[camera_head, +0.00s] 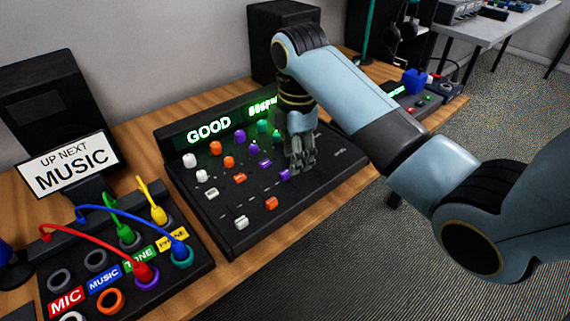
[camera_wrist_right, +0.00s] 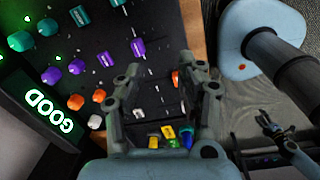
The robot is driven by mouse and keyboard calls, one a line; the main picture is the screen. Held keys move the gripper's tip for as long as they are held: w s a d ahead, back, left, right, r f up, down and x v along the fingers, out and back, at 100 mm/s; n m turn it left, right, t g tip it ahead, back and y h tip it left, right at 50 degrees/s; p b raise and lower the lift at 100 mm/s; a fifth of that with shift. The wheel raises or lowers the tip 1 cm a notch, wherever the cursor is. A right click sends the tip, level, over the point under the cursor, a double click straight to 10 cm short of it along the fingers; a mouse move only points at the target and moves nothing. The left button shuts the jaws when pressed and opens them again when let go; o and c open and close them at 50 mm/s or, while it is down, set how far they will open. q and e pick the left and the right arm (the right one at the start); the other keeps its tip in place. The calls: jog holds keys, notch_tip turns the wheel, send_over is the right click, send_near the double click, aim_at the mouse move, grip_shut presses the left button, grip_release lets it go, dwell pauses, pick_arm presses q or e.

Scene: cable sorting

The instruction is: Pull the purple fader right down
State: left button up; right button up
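The black mixing console (camera_head: 228,240) has rows of coloured knobs and faders. The purple fader cap (camera_head: 285,174) sits at the lower end of the purple row, beside the fingers of my right gripper (camera_head: 301,165). In the right wrist view this purple cap (camera_wrist_right: 138,49) lies just past the tip of the left-hand finger. The fingers of my right gripper (camera_wrist_right: 160,66) are apart, with nothing between them. My left gripper (camera_wrist_right: 270,122) shows small and dark in the right wrist view, off the console; its finger opening is unclear.
An orange fader (camera_head: 271,203) and a white fader (camera_head: 241,222) are left of the purple one. A patch panel (camera_head: 198,277) with coloured cables stands at the left. A speaker (camera_head: 268,40) is behind. The console's lower strip is clear.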

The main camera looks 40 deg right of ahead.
aim_at(285, 172)
jog(key=w+r+n, duration=0.3)
jog(key=w, duration=0.1)
jog(key=shift+g, duration=0.3)
jog(key=f, duration=0.5)
jog(key=f+b, duration=0.1)
jog(key=f, duration=0.4)
jog(key=shift+d+f, duration=0.2)
jog(key=shift+f, duration=0.2)
